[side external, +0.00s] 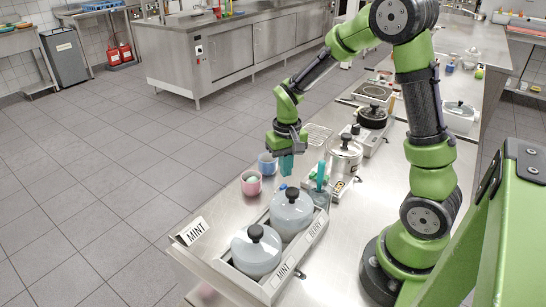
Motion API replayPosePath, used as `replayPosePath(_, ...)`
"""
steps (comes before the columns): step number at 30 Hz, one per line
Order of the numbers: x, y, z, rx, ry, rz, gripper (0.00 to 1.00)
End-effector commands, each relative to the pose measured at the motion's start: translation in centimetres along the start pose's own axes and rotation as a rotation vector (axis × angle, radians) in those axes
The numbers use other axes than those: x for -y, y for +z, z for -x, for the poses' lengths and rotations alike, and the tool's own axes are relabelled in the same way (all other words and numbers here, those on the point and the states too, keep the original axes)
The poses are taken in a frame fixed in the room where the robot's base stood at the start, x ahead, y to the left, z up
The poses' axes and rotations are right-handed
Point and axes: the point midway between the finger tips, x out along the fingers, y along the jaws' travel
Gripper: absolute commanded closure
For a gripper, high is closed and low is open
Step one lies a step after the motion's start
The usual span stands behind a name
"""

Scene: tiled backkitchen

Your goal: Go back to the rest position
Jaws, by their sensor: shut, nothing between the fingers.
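A pink cup (251,188) with something pale inside stands nearer the camera. My arm is bent over the counter.
Two grey lidded pots (258,256) sit in a tray (237,281) labelled MINT and BERRY. A steel pot (344,158) and a black pan (372,118) stand further back on burners.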

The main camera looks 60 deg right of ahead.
Motion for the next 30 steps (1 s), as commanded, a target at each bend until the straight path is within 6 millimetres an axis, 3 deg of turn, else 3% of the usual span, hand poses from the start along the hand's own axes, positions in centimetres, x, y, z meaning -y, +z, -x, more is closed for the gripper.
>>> replayPosePath(10,0.0,0.0,2.7,-0.002,-0.001,0.0,1.0)
replayPosePath(23,0.1,0.1,3.0,0.001,-0.003,-0.002,1.0)
replayPosePath(26,0.5,1.5,3.3,0.001,-0.028,-0.006,1.0)
replayPosePath(30,1.9,4.1,6.4,-0.071,-0.111,0.012,1.0)
